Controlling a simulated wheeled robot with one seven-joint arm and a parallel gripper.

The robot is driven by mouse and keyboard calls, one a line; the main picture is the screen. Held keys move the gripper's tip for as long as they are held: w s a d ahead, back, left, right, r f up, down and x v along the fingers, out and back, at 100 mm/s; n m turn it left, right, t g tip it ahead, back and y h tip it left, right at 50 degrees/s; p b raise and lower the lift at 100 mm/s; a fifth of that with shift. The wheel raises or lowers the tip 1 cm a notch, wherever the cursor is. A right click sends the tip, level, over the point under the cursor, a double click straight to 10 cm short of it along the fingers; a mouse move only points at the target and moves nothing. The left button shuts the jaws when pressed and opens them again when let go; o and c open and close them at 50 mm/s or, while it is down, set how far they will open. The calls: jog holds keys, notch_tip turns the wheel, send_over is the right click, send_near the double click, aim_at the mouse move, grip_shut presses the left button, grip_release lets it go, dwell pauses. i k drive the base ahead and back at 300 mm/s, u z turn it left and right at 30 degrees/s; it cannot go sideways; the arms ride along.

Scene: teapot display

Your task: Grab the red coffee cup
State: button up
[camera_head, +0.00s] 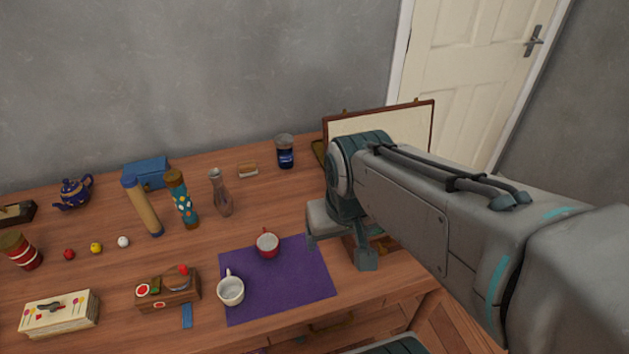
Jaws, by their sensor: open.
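The red coffee cup (267,245) stands upright on the purple mat (297,287), near the mat's back edge. A white cup (230,290) stands at the mat's left edge, in front and to the left of the red one. My gripper (338,251) is open and empty, to the right of the red cup and apart from it. Its fingers point down near the mat's right side. Part of the gripper is hidden behind my arm.
A glass carafe (220,192), a blue jar (285,152) and patterned tubes (182,198) stand behind the mat. A wooden box (168,290) is left of the white cup. An open case (385,125) stands behind my arm. The mat's front right is clear.

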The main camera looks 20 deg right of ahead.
aim_at(267, 244)
jog(key=z, duration=0.05)
jog(key=k, duration=0.5)
jog(key=u, duration=2.1)
jog(key=i, duration=0.95)
jog(key=z, duration=2.05)
